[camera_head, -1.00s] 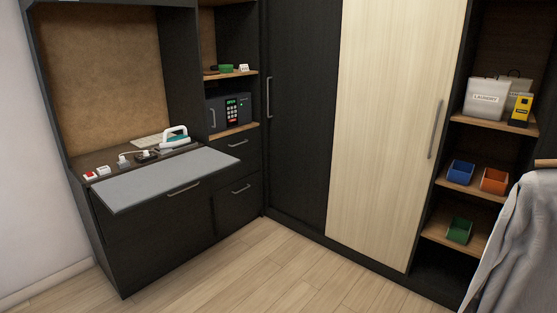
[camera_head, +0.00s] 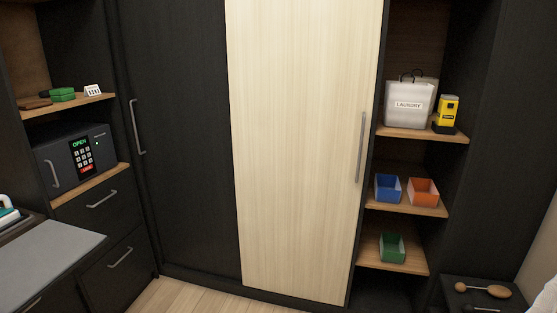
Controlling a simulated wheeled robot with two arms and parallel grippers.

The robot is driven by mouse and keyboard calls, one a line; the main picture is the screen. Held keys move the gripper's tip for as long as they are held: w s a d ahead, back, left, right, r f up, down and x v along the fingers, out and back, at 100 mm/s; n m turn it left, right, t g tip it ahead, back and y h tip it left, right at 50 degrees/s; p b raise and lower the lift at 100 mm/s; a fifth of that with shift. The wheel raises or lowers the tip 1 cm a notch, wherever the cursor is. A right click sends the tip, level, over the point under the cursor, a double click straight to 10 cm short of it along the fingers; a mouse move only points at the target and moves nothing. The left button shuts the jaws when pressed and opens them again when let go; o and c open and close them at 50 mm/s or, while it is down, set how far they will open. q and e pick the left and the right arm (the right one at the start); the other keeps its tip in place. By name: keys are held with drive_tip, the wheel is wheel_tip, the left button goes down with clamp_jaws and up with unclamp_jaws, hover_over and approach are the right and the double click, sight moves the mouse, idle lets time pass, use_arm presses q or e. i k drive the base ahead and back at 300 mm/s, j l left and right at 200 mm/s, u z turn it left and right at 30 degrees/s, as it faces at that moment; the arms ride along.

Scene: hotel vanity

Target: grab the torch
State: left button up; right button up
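The torch looks to be the upright yellow and black object (camera_head: 447,112) on the top shelf at the right, though its label is too small to read. It stands on a black base, right of the white laundry bag (camera_head: 408,105). Neither of my grippers shows in the head view.
Blue (camera_head: 388,188), orange (camera_head: 423,192) and green (camera_head: 392,248) bins sit on lower shelves (camera_head: 414,262). A pale sliding door (camera_head: 300,140) with a handle stands left of them. A safe (camera_head: 75,155) is at the left. A low black unit (camera_head: 480,285) holds brushes at the bottom right.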

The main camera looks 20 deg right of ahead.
sight(444, 117)
drive_tip(key=i+z, duration=0.3)
drive_tip(key=z, duration=0.15)
drive_tip(key=i+j+z, duration=0.2)
drive_tip(key=z, duration=0.25)
drive_tip(key=i+j+z, duration=0.25)
drive_tip(key=z, duration=0.2)
drive_tip(key=i+j+z, duration=0.35)
drive_tip(key=z, duration=0.15)
